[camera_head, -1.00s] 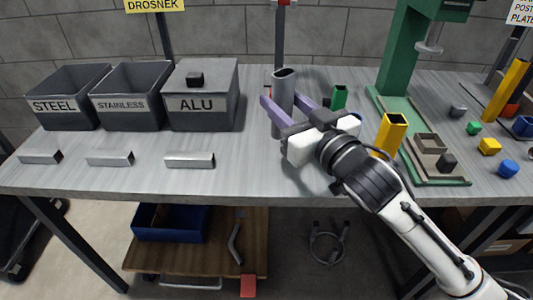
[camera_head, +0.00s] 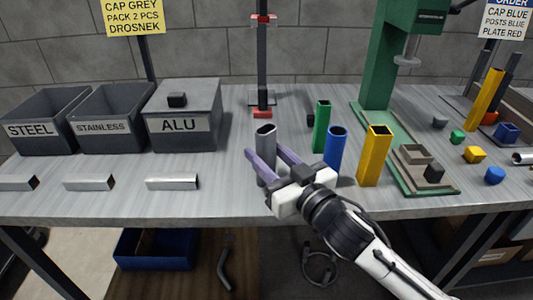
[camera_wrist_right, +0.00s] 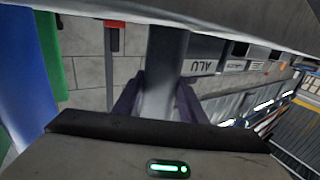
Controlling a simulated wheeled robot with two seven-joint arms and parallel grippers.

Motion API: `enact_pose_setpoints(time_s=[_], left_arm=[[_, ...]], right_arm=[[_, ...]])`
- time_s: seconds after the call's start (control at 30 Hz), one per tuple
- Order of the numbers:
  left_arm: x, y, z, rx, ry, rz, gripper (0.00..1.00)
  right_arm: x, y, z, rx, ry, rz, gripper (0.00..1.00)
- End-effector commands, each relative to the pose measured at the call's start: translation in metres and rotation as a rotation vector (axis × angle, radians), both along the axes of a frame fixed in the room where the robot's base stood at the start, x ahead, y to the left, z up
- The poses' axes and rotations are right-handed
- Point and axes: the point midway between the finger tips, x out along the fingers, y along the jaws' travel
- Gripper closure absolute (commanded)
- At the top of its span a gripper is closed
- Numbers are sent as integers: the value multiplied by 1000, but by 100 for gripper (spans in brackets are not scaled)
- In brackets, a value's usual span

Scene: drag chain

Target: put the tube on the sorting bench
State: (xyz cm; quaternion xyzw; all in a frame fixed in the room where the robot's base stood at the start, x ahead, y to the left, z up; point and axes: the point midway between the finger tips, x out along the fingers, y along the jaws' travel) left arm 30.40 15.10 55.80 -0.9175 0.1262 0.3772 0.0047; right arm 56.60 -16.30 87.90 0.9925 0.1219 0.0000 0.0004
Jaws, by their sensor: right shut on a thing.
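A grey tube (camera_head: 265,142) stands upright between the purple fingers of my right gripper (camera_head: 272,162), over the grey metal bench (camera_head: 230,195). The gripper is shut on it. In the right wrist view the tube (camera_wrist_right: 165,70) rises between both fingers. Its lower end is partly hidden by the fingers, and I cannot tell whether it touches the bench top. My left gripper is not in view.
Green (camera_head: 321,125), blue (camera_head: 335,148) and yellow (camera_head: 374,155) tubes stand to the right of the gripper. Bins marked STEEL (camera_head: 32,130), STAINLESS (camera_head: 104,128) and ALU (camera_head: 182,126) are at left. A green press (camera_head: 384,70) stands at back right.

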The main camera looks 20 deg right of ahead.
Motion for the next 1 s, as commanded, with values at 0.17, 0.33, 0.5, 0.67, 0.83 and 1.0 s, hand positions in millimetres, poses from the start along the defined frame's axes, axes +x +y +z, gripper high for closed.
enact_pose_setpoints(time_s=[0.17, 0.33, 0.5, 0.67, 0.83, 1.0], left_arm=[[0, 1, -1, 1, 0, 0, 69], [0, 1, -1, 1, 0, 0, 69], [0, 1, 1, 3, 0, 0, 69], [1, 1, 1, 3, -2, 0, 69], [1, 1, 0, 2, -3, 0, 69], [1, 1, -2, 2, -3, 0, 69]], right_arm=[[0, 0, -1, 0, 1, 0, 44], [0, 0, -1, 0, 1, 0, 44], [-2, -1, 2, 0, 2, 0, 44], [-24, -6, 1, 0, 3, 0, 44], [-58, -15, 0, 1, 5, -1, 44], [-88, -22, 1, 1, 4, -1, 44]])
